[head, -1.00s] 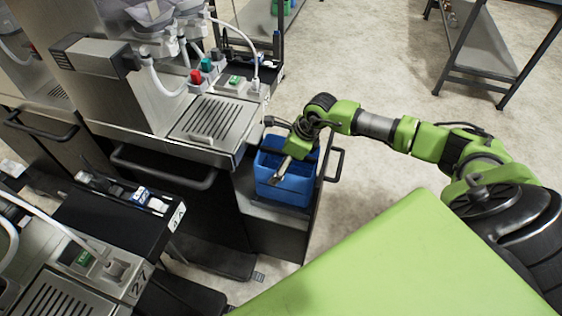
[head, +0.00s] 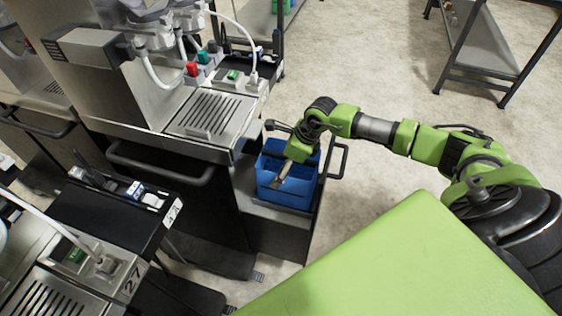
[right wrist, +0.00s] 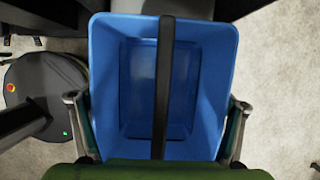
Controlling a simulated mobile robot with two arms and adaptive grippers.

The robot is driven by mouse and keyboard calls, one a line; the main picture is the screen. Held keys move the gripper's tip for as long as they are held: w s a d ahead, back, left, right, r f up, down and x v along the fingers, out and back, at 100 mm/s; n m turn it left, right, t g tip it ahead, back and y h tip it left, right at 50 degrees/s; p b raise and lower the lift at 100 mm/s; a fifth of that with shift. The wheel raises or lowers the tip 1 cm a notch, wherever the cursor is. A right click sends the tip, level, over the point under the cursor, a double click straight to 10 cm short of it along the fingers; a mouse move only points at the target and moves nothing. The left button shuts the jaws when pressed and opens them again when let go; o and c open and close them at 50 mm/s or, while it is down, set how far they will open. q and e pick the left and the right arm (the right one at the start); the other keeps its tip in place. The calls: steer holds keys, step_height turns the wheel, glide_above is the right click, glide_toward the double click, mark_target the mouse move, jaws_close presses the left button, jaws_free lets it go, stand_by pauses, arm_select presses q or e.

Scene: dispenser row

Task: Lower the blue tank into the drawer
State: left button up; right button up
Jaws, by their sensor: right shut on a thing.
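The blue tank (head: 287,193) is an open-topped bin at the pulled-out drawer (head: 272,222) under the drink machine. Its lower part is within or just above the drawer's near side; I cannot tell whether its base touches the floor of the drawer. My right gripper (head: 281,180) reaches down over the tank and is shut on it. In the right wrist view the tank (right wrist: 122,85) looks empty, with a dark bar across its opening and a gripper finger at each side. My left gripper is not in view.
The drawer's front handle (head: 336,160) stands out on the right. The machine's drip tray (head: 210,117) is close above left of the tank. Another machine (head: 45,290) stands at lower left. The floor to the right is clear up to a grey shelf rack (head: 480,50).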

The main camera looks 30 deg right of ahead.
steer(key=shift+w+a+f+b, duration=0.3)
steer(key=shift+f+b, duration=0.25)
steer(key=shift+b, duration=0.15)
steer(key=o, duration=1.9)
steer(key=shift+w+a, duration=0.1)
steer(key=shift+w, duration=0.05)
steer(key=shift+s+f, duration=0.2)
steer(key=shift+s, duration=0.05)
steer(key=v, duration=1.2)
steer(key=shift+w+r, duration=0.1)
steer(key=shift+r, duration=0.05)
